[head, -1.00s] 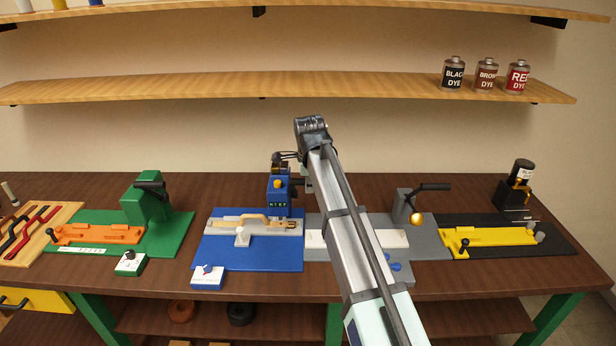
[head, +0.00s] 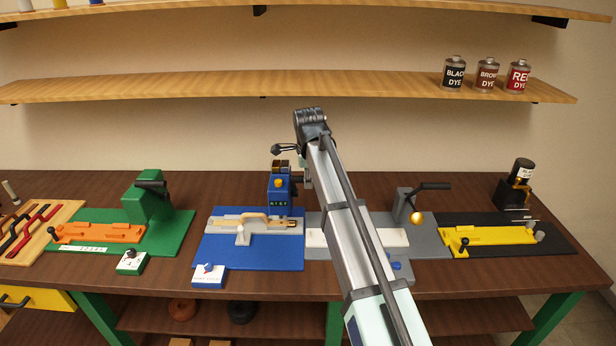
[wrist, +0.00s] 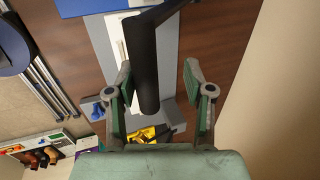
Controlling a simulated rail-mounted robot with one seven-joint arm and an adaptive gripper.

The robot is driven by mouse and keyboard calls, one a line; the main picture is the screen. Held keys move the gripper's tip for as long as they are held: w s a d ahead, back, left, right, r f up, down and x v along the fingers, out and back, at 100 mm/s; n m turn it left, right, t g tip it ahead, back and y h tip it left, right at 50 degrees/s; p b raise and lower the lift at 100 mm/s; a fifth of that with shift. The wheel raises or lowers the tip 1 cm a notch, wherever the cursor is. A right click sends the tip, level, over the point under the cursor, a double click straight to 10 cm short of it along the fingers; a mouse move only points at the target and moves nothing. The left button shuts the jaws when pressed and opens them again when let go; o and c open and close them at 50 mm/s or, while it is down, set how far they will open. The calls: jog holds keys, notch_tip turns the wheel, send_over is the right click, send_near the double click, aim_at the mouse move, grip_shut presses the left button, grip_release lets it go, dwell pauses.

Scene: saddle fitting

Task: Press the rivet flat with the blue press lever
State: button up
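The blue press (head: 279,195) stands at the back of its blue mat (head: 250,259). A tan strap-like piece (head: 257,217) lies on a pale fixture in front of it. In the wrist view, my gripper (wrist: 157,72) is open, with a green-padded finger on each side of a black cylindrical lever handle (wrist: 142,85). There is a visible gap to the right finger; the left finger is close, and contact cannot be told. The handle appears to belong to the blue press. In the head view my arm hides the gripper and most of the lever. The rivet cannot be made out.
A grey station (head: 431,245) with its own black lever lies right of the blue mat, partly behind my arm. A green press (head: 146,202) is at left, a yellow fixture (head: 490,240) at right. A shelf (head: 230,87) runs above. The wall is close behind.

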jog(key=shift+s, duration=0.2)
jog(key=shift+p+v, duration=1.5)
jog(key=shift+v, duration=1.45)
jog(key=shift+d, duration=0.1)
